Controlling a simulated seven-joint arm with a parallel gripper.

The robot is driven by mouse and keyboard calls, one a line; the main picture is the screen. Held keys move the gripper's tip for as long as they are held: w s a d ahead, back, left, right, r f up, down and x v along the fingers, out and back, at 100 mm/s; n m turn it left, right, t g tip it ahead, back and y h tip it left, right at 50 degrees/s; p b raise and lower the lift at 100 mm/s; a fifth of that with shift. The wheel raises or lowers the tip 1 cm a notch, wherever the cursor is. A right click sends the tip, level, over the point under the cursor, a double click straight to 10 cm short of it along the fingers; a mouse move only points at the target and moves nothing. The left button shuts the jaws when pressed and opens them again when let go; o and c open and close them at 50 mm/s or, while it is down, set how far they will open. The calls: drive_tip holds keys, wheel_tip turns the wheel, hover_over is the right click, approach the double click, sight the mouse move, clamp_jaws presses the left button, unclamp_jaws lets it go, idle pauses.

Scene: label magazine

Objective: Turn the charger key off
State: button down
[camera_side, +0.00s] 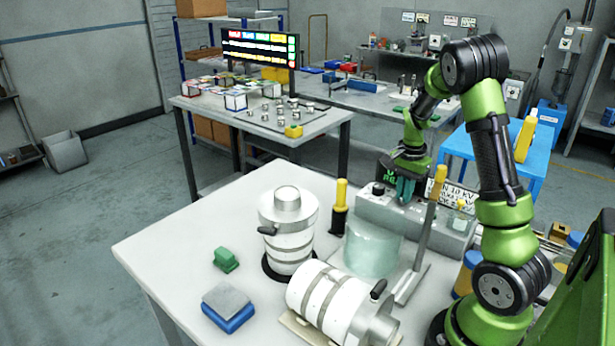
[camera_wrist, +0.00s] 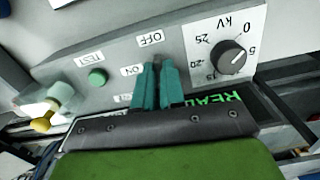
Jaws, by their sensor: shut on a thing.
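The charger (camera_side: 455,233) is a grey box at the back right of the white table; its sloped panel (camera_wrist: 195,40) fills the upper wrist view. My gripper (camera_side: 404,192) reaches down onto this panel from above. In the wrist view its teal fingers (camera_wrist: 157,80) are close together beside the OFF label (camera_wrist: 150,39) and the ON label (camera_wrist: 131,71). They are shut on the charger key, which they hide almost wholly, so its angle cannot be read. The display (camera_wrist: 222,103) shows green letters, partly covered, seemingly READY.
A kV dial (camera_wrist: 228,57) and a green TEST button (camera_wrist: 97,77) flank the fingers. A glass cylinder (camera_side: 371,250), a yellow-topped rod (camera_side: 425,235) and a yellow-handled stick (camera_side: 340,205) stand close by. White canisters, one upright (camera_side: 288,230) and one lying (camera_side: 335,300), occupy the table.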

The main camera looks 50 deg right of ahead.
drive_tip(key=shift+r+n, duration=0.1)
drive_tip(key=shift+n, duration=0.5)
drive_tip(key=c, duration=1.2)
unclamp_jaws()
wheel_tip(320, 180, up, 17)
drive_tip(key=shift+f, duration=0.1)
